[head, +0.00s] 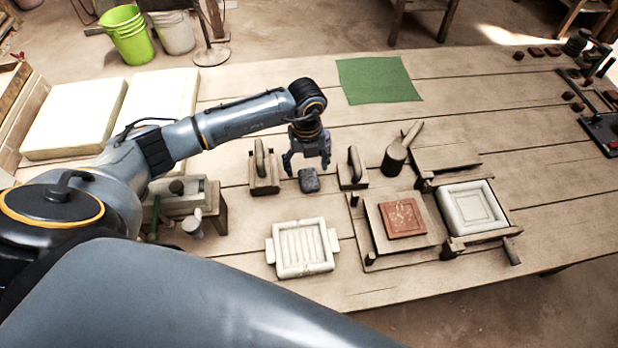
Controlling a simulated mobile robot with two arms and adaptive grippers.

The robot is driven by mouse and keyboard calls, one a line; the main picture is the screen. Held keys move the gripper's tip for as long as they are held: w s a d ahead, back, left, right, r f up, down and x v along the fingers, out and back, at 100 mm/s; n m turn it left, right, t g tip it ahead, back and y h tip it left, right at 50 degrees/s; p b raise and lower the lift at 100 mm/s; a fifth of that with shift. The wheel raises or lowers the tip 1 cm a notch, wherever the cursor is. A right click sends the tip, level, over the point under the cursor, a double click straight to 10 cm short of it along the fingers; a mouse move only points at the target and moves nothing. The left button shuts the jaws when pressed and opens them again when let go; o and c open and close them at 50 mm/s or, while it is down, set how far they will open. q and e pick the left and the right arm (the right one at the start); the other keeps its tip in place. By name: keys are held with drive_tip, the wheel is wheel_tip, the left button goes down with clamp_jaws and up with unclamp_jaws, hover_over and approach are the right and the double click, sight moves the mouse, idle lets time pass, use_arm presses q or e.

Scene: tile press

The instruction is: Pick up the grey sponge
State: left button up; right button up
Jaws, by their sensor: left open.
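The grey sponge (309,181) is a small dark grey block lying on the wooden table, between two wooden blocks with upright handles. My left gripper (307,167) is above and just behind the sponge, pointing down with its fingers apart. Nothing shows between the fingers. The fingertips come close to the sponge's far edge in the picture; I cannot tell whether they touch it. My right gripper is not in view.
The handled blocks (264,174) and (352,172) stand close on both sides of the sponge. A white mould (302,248) lies in front. A press with a red tile (403,217) and a wooden mallet (396,157) are to the right. A green cloth (377,80) lies behind.

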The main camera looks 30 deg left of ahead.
sight(309, 179)
use_arm(q)
drive_tip(key=f, duration=0.2)
drive_tip(key=d+f+p, duration=0.1)
drive_tip(key=f, duration=0.1)
drive_tip(key=shift+s+f, duration=0.15)
drive_tip(key=shift+f, duration=0.45)
drive_tip(key=c, duration=1)
